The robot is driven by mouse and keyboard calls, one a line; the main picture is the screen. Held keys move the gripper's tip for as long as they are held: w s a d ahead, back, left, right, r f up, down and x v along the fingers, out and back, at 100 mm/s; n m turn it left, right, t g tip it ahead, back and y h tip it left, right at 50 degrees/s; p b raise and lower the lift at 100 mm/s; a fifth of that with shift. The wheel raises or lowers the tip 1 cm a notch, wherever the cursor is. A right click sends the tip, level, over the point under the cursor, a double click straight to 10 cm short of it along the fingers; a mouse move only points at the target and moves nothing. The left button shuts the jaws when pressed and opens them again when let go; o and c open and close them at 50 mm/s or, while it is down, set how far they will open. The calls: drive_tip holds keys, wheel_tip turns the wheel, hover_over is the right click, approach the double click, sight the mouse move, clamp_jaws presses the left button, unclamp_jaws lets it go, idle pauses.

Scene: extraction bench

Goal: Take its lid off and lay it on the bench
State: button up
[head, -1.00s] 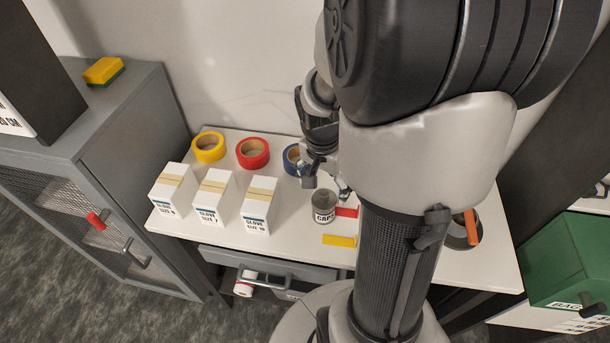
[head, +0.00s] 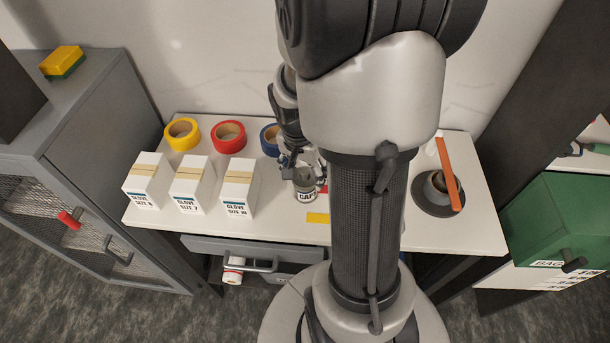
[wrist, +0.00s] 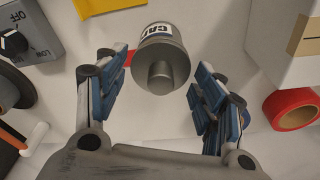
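The grey canister (head: 306,193) with a white "CAPS" label stands upright on the white bench (head: 270,236).
Three white glove boxes (head: 192,187) stand left of the canister. Yellow (head: 182,134), red (head: 229,137) and blue tape rolls (head: 270,140) lie behind. A yellow card (head: 317,218) lies in front. The bench's front is mostly clear.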

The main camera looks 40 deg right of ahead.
drive_tip(key=c, duration=0.4)
